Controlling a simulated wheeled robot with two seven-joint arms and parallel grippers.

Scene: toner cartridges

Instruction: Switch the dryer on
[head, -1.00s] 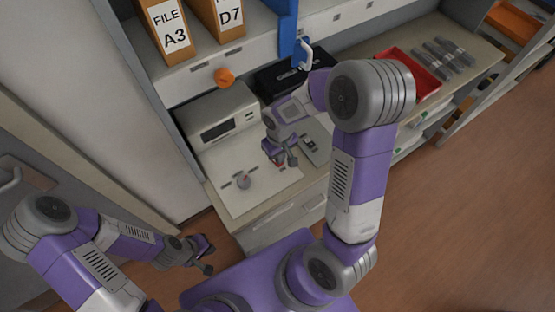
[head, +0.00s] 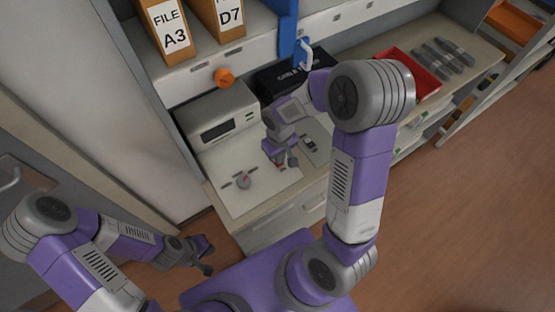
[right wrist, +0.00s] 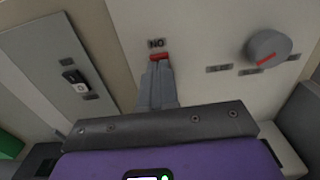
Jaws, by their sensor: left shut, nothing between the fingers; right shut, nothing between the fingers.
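A pale control panel (head: 262,191) on the counter carries a grey round knob (head: 243,181) with a red mark. The right wrist view shows this knob (right wrist: 268,50) at the right, and a small red switch (right wrist: 159,57) beside a label that reads "NO" in that view. My right gripper (right wrist: 157,72) is shut and empty, its fingertips right at the red switch; I cannot tell if they touch it. A white box with a dark window (head: 216,131), perhaps the dryer, stands behind the panel. My left gripper (head: 207,258) is shut and empty, low in front of the counter.
A grey plate with a rocker switch (head: 310,146) lies right of the panel; it also shows in the right wrist view (right wrist: 75,82). A black box (head: 285,76), a red tray (head: 417,77) and dark cartridges (head: 444,55) are further right.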

